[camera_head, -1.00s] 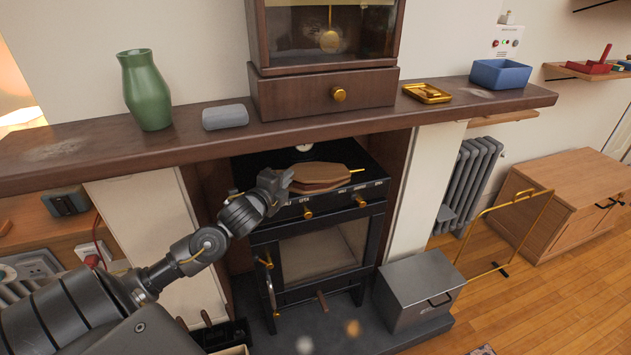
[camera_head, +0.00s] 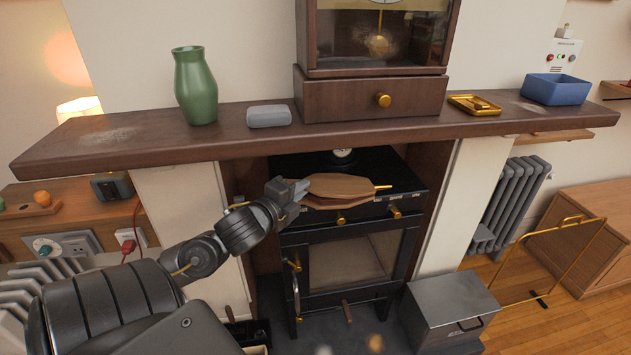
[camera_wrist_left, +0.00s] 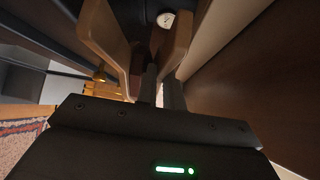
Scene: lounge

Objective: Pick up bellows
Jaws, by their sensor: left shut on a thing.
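The bellows (camera_head: 342,186) have flat wooden boards and a brass nozzle pointing right. They are at the top of the black stove (camera_head: 350,225), under the mantel; I cannot tell if they still touch the stove. My left gripper (camera_head: 298,188) is shut on the bellows at their left, handle end. In the left wrist view the two wooden boards (camera_wrist_left: 108,40) spread on either side of the left gripper's fingers (camera_wrist_left: 160,88), and the grip point itself is partly hidden. My right gripper is not in view.
The wooden mantel (camera_head: 240,139) overhangs the stove closely. A metal box (camera_head: 448,300) stands at the hearth's right.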

